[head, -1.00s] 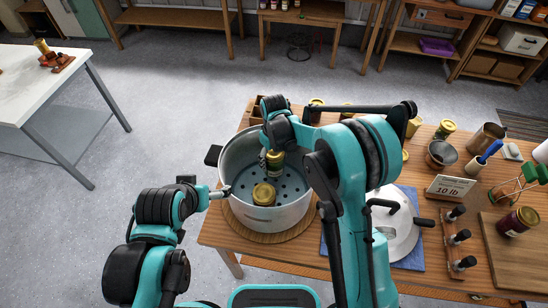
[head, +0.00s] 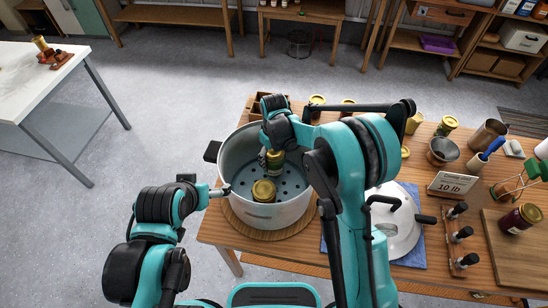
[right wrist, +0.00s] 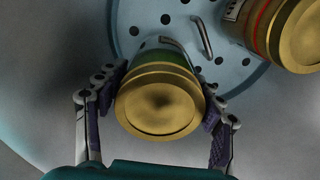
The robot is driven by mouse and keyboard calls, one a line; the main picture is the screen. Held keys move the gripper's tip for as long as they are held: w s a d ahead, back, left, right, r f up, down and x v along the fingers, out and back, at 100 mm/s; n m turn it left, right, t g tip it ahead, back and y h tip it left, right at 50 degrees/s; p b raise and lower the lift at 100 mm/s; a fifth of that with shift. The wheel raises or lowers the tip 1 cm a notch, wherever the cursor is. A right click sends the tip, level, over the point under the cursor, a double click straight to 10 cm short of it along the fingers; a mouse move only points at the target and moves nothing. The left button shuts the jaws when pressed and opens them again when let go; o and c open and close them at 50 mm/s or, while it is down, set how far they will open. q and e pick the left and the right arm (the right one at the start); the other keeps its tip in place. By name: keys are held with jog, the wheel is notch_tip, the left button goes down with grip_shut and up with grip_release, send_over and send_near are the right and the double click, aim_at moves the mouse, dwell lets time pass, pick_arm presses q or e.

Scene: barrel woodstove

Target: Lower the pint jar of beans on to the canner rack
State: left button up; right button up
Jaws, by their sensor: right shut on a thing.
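The pint jar of beans (right wrist: 158,100), green with a gold lid, is between the fingers of my right gripper (right wrist: 157,112), which is shut on it. In the head view this jar (head: 275,162) is upright inside the canner (head: 262,213), near its back wall. The perforated canner rack (head: 291,183) lies at the bottom; it also shows in the right wrist view (right wrist: 185,30). I cannot tell whether the jar touches it. A second gold-lidded jar (head: 263,191) stands on the rack at the front. My left gripper (head: 222,191) is at the canner's left rim; its jaw state is unclear.
The canner stands on a round wooden board (head: 263,235) on the wooden table. To its right are the canner lid (head: 399,228) on a blue cloth, a "10 lb" sign (head: 452,185) and a purple jar (head: 520,218). Several jars stand behind.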

jog(key=shift+f+b, duration=0.85)
jog(key=shift+f, duration=0.1)
dwell(0.4)
jog(key=o, duration=1.7)
jog(key=shift+c, duration=0.2)
jog(key=shift+r+p, duration=4.8)
jog(key=shift+r, duration=3.2)
notch_tip(320, 180, up, 12)
